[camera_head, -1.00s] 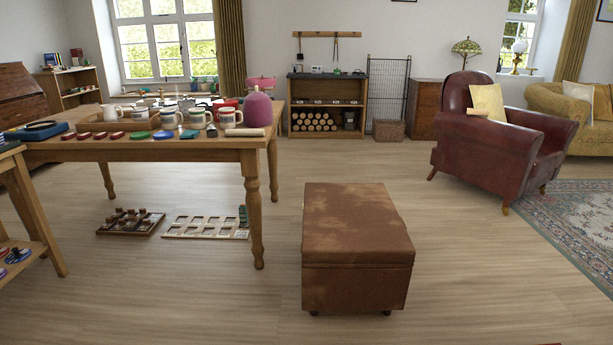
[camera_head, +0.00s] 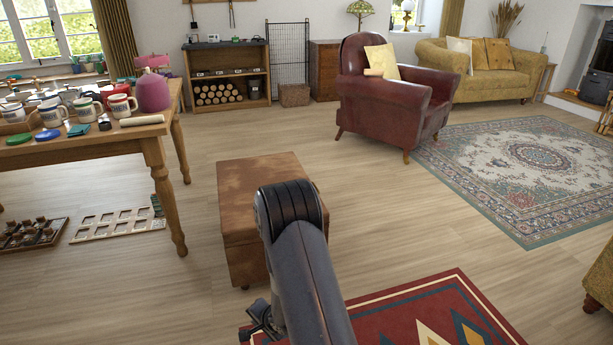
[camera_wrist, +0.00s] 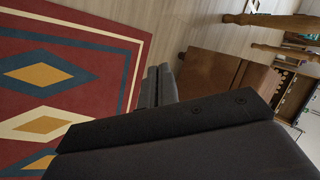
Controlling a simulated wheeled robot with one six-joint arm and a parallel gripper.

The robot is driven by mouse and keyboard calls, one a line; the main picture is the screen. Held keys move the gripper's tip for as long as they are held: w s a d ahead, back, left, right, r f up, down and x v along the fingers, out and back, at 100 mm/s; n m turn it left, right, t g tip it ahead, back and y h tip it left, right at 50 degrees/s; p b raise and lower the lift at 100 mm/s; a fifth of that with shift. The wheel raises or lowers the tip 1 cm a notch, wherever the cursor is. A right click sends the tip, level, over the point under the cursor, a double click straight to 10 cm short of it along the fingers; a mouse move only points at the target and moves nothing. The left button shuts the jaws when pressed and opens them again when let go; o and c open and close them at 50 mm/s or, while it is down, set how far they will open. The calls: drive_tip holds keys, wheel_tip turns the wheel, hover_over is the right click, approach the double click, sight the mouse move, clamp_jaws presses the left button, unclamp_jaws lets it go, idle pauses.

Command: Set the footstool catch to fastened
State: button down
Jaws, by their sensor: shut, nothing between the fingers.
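The footstool (camera_head: 240,180) is a brown, worn leather box with a closed-looking lid, standing on the wooden floor in the head view. My arm crosses in front of its right part. The footstool (camera_wrist: 210,75) also shows in the wrist view, tilted in the picture, beyond my fingers. I cannot make out the catch in either view. My gripper (camera_head: 258,320) is low in front of the footstool in the head view, partly hidden by my arm. In the wrist view my gripper (camera_wrist: 158,86) has its fingers together and empty, apart from the footstool.
A red patterned rug (camera_head: 400,315) lies in front of the footstool. A wooden table (camera_head: 150,135) with mugs stands at the left. A red leather armchair (camera_head: 385,95) and a floral rug (camera_head: 530,170) are behind to the right. Bare floor surrounds the footstool.

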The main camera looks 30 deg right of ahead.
drive_tip(key=s+a+f+m+y+p, duration=0.2)
drive_tip(key=s+a+f+m+y, duration=0.2)
drive_tip(key=a+f+y, duration=0.3)
drive_tip(key=shift+a+f+m+t+y, duration=0.4)
drive_tip(key=shift+a+f+m, duration=0.3)
drive_tip(key=shift+a, duration=0.25)
drive_tip(key=shift+w+d, duration=0.15)
